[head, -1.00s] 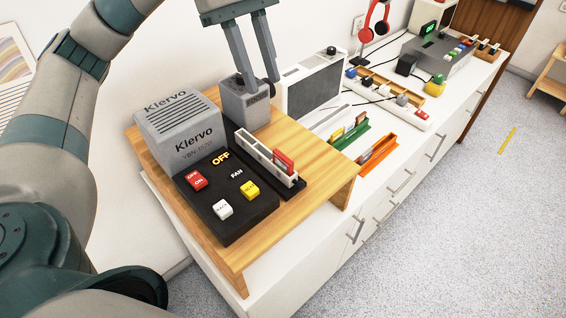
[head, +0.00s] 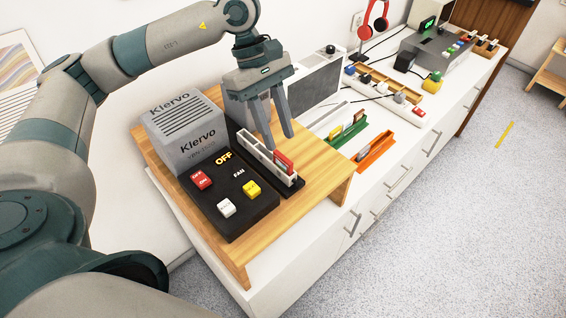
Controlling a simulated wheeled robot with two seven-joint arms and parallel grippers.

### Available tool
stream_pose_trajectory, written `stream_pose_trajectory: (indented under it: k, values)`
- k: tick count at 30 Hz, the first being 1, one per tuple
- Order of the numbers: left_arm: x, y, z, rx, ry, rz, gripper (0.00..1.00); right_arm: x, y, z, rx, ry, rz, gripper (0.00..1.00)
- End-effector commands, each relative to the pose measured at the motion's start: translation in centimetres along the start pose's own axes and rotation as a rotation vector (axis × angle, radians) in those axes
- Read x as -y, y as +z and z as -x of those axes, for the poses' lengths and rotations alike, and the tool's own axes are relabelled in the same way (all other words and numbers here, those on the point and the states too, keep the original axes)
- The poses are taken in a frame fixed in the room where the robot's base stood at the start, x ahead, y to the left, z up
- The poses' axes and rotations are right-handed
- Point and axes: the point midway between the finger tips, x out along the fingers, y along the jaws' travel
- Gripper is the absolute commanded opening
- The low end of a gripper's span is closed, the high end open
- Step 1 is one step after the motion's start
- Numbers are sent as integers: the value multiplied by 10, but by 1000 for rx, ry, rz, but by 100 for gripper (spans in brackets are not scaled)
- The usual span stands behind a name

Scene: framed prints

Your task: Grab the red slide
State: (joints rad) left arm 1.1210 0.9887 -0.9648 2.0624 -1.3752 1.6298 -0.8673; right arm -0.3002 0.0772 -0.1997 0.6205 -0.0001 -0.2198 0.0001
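My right gripper is not in view.
The Klervo projector (head: 188,136) with red, white and yellow buttons is left of the holder on the wooden riser (head: 318,178). Green (head: 347,141) and orange (head: 375,153) slide racks lie right of the riser. A grey-screened white panel (head: 314,92) stands behind.

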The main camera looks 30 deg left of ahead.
Motion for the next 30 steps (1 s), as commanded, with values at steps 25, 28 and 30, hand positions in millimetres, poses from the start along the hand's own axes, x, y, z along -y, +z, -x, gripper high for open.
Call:
stream_pose_trajectory:
  k: [25, 28, 30]
  values:
    - [2, -7, -51, 1, -1, 0, 31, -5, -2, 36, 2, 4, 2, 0]
    - [1, -8, -52, 0, 0, 0, 31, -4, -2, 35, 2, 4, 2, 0]
    - [1, -8, -52, 0, 0, 0, 31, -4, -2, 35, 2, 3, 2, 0]
